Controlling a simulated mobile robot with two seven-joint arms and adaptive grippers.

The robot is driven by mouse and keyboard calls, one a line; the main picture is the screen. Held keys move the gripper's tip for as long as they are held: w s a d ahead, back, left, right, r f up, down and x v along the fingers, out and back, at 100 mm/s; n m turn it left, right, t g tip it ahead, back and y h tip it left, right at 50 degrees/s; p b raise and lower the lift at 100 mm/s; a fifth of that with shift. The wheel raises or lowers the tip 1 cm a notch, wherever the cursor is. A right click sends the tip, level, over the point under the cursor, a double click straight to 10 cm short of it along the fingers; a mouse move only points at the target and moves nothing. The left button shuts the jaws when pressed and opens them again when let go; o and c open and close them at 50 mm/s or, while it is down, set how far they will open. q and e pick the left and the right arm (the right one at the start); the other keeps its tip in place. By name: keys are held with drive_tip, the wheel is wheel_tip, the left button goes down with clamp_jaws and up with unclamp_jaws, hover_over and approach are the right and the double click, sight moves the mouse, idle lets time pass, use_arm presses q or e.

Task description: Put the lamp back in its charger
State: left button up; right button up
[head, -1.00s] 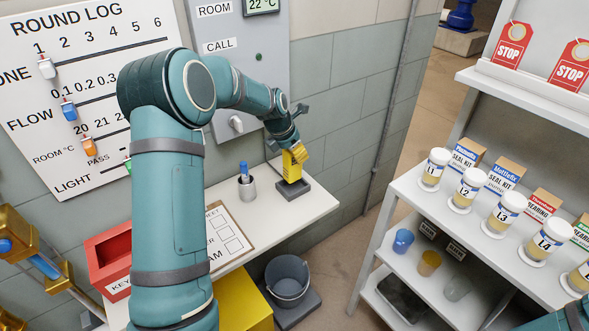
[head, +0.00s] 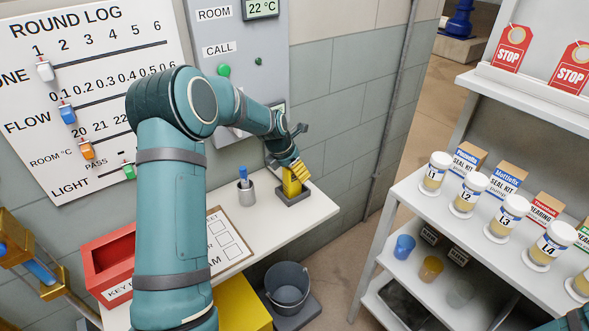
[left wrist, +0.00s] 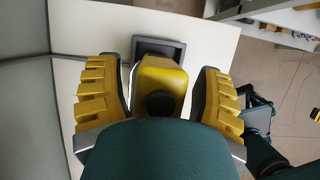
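The yellow lamp (head: 291,186) stands upright at the dark charger (head: 303,193) on the white table's right end. Whether it is fully seated I cannot tell. In the left wrist view the lamp (left wrist: 162,82), with a dark round spot, sits between my fingers, and the charger's dark frame (left wrist: 172,48) shows beyond it. My left gripper (head: 295,170) is over the lamp. Its yellow-ribbed fingers (left wrist: 162,90) stand on either side of it, with narrow gaps, so it looks open. My right gripper is out of view.
On the table are a grey cup with a blue pen (head: 245,190), a clipboard (head: 229,240) and a red key box (head: 106,262). A grey bucket (head: 288,287) stands below. A shelf with jars (head: 510,215) is at right. The wall is close behind the charger.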

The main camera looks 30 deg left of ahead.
use_arm(q)
drive_tip(key=p+v, duration=0.2)
drive_tip(key=v, duration=1)
drive_tip(key=shift+r, duration=0.15)
idle(0.4)
